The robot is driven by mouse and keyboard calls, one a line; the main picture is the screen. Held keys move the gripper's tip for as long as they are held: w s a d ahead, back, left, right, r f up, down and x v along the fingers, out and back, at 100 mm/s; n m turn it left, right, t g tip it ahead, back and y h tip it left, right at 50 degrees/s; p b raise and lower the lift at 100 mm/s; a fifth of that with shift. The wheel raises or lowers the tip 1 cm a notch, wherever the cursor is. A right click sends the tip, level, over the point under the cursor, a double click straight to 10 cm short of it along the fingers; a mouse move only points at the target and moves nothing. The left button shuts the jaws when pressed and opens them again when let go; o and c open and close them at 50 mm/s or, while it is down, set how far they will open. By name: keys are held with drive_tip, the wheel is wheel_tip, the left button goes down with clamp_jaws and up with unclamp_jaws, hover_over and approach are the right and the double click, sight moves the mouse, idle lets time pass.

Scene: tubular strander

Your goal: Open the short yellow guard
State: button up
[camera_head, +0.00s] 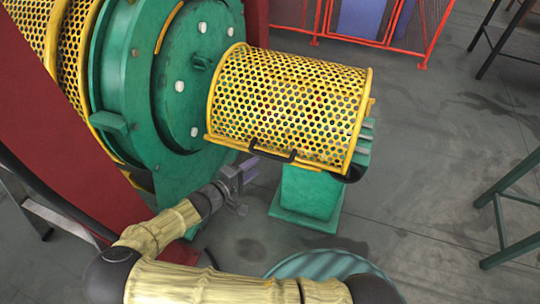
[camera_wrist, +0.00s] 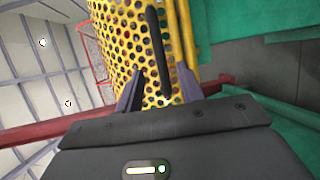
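The short yellow guard (camera_head: 290,100) is a curved perforated cover, lying closed over the shaft end beside the round green plate. A black bar handle (camera_head: 272,150) sits on its lower front edge. My gripper (camera_head: 250,171) is just below and left of the handle, apart from it in the head view. In the wrist view my gripper (camera_wrist: 158,74) is open, with one finger on each side. The guard (camera_wrist: 118,40) fills the view ahead. The handle (camera_wrist: 155,40) stands upright in that picture, in line with the gap between the fingers, which looks empty.
A green pedestal (camera_head: 308,195) stands under the guard. The large green round housing (camera_head: 125,80) and a red frame (camera_head: 50,130) are at left. A red fence (camera_head: 340,38) is behind. A green stand (camera_head: 510,215) is at right, with open floor (camera_head: 430,150) between.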

sight(270, 154)
drive_tip(key=x, duration=0.8)
drive_tip(key=shift+w+d+f, duration=0.15)
drive_tip(key=shift+w+d, duration=0.05)
drive_tip(key=shift+w, duration=0.05)
clamp_jaws()
